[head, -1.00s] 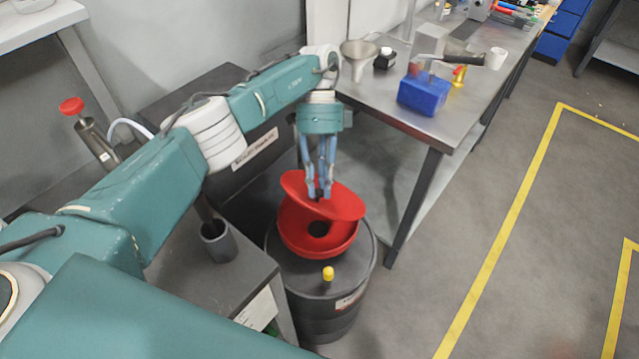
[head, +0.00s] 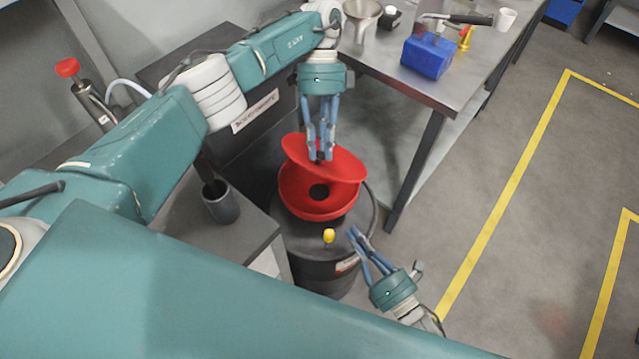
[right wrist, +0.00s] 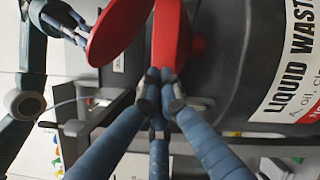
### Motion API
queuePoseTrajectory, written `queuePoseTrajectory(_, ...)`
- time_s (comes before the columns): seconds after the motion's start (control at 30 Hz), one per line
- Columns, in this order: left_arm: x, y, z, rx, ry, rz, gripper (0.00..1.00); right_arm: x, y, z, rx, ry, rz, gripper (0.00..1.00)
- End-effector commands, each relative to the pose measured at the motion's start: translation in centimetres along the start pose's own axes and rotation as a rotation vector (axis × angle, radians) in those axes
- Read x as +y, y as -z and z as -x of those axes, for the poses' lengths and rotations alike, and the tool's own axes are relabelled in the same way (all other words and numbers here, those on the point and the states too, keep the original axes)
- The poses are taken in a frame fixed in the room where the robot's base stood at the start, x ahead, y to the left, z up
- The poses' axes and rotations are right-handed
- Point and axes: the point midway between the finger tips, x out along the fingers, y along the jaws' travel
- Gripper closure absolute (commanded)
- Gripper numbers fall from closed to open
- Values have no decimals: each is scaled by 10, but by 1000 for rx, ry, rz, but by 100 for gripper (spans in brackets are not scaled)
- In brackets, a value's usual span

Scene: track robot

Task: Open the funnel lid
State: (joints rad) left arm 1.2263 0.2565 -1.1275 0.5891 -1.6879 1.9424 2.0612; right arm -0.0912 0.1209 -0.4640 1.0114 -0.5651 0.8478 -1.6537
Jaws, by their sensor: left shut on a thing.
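The red funnel (head: 300,203) sits on top of a dark drum (head: 312,262), with its dark central hole in view. Its red lid (head: 345,165) stands partly raised and tilted above the bowl, leaving a gap at the front. My left gripper (head: 320,157) is shut on the lid's upper side. In the right wrist view, the lid (right wrist: 117,30) stands apart from the funnel (right wrist: 172,35) along most of its edge. My right gripper (head: 353,233) is empty, low and to the right of the drum, its fingertips close together.
A yellow-capped piece (head: 329,236) stands up from the drum top near my right fingertips. A metal table (head: 440,105) with a blue box (head: 427,56) and a metal funnel (head: 361,18) stands behind right. A grey cup (head: 221,203) is on the left bench. Floor at right is clear.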

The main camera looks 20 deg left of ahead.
Motion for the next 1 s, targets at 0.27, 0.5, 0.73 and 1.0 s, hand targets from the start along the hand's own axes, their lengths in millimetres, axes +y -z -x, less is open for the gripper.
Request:
queuePoseTrajectory(0.27,-1,3,0,6,6,-4,100,70,1,-17,26,-239,330,100)
queuePoseTrajectory(0.5,-1,3,0,6,5,-4,100,82,3,-46,24,-253,346,100)
queuePoseTrajectory(0.73,-1,3,0,5,5,-4,100,93,6,-94,24,-251,344,100)
queuePoseTrajectory(1.0,-1,3,0,5,5,-4,100,106,-15,-118,25,-248,347,100)
